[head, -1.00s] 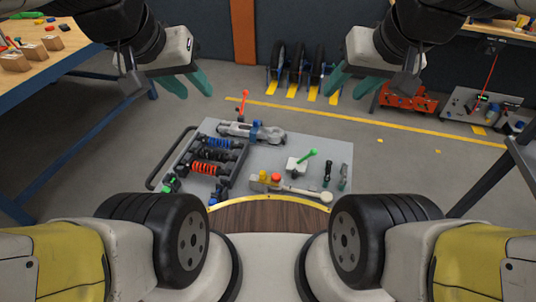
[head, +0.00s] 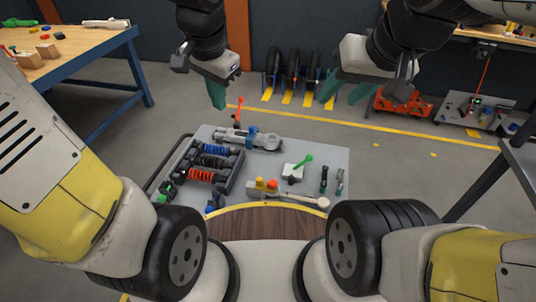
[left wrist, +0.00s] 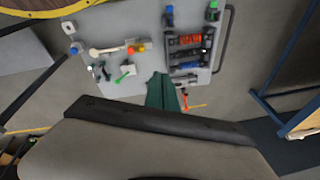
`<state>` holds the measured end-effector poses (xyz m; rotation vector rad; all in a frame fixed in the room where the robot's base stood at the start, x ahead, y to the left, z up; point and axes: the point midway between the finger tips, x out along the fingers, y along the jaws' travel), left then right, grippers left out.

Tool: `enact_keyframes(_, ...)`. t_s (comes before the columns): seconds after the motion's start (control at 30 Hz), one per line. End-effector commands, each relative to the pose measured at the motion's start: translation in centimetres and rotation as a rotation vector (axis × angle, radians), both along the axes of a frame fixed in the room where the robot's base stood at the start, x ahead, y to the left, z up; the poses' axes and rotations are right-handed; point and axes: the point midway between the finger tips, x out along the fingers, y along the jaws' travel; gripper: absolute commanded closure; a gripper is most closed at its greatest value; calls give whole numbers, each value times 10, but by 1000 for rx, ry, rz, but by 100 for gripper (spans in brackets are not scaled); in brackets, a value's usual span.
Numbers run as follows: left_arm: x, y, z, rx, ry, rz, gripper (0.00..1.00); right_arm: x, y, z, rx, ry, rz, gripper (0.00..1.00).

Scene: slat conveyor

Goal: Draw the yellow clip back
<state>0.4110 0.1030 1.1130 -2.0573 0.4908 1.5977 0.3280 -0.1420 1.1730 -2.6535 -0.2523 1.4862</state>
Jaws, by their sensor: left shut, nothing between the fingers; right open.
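A small yellow piece (head: 261,183) stands beside an orange-red one (head: 272,184) at the left end of a pale bar on the grey panel. It is too small to tell its exact clip shape. The yellow piece also shows in the left wrist view (left wrist: 140,48). My left gripper (head: 218,98) is shut and empty, beyond the panel's far edge in the head view and well away from the yellow piece. Its closed green fingers show in the left wrist view (left wrist: 162,92). My right gripper (head: 345,92) is open and empty, up and to the right of the panel.
The grey panel (head: 310,150) also carries blue, black and red coil parts (head: 205,160), a grey clamp-like tool (head: 248,138), a green-handled piece (head: 297,166) and two small dark tools. A blue-framed workbench (head: 85,45) stands at left, wheels (head: 292,65) at the back.

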Motion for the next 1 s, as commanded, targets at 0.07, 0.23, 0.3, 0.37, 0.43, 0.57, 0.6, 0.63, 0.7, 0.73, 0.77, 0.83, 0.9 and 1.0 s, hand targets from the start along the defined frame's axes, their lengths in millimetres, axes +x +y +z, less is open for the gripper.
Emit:
enact_keyframes(0.07,14,-13,-17,61,43,-94,100,0,0,0,0,0,0,56)
enact_keyframes(0.23,38,-41,-52,177,115,-292,100,0,0,0,0,0,0,56)
enact_keyframes(0.3,47,-54,-69,221,144,-375,100,0,0,0,0,0,0,56)
enact_keyframes(0.37,53,-66,-85,258,168,-448,100,0,0,0,0,0,0,56)
enact_keyframes(0.43,59,-80,-104,298,196,-533,100,0,0,0,0,0,0,56)
enact_keyframes(0.57,68,-107,-142,366,244,-691,100,0,0,0,0,0,0,56)
enact_keyframes(0.6,69,-116,-154,385,258,-739,100,0,0,0,0,0,0,56)
enact_keyframes(0.63,70,-122,-164,398,269,-775,100,0,0,0,0,0,0,56)
enact_keyframes(0.7,70,-138,-186,429,291,-859,100,0,0,0,0,0,0,56)
enact_keyframes(0.73,70,-143,-196,441,302,-892,100,0,0,0,0,0,0,56)
enact_keyframes(0.77,70,-149,-205,452,310,-924,100,0,0,0,0,0,0,56)
enact_keyframes(0.83,68,-161,-224,474,329,-992,100,0,0,0,0,0,0,56)
enact_keyframes(0.9,66,-171,-240,492,342,-1048,100,0,0,0,0,0,0,56)
enact_keyframes(1.0,63,-181,-258,508,356,-1107,100,0,0,0,0,0,0,56)
